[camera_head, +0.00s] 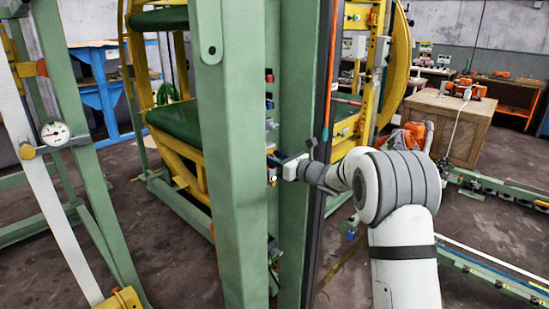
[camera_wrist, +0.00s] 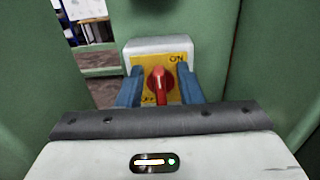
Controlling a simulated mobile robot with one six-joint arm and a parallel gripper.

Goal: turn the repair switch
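The repair switch is a red knob (camera_wrist: 160,84) on a yellow plate marked ON at upper right, with a partly hidden OFF label at lower left. The plate sits on a light grey box (camera_wrist: 150,46). The knob's handle stands close to upright in the wrist view. My gripper (camera_wrist: 159,88) is open. Its two blue fingers stand on the left and right of the knob, with yellow plate showing between each finger and the knob. In the head view my gripper (camera_head: 283,161) reaches between green posts, and I cannot make out the knob there.
A wide green post (camera_head: 232,150) stands just left of my gripper, and another green post (camera_head: 298,240) is close beside it. A yellow ring frame (camera_head: 175,155) is behind. A wooden crate (camera_head: 460,128) and open floor lie to the right.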

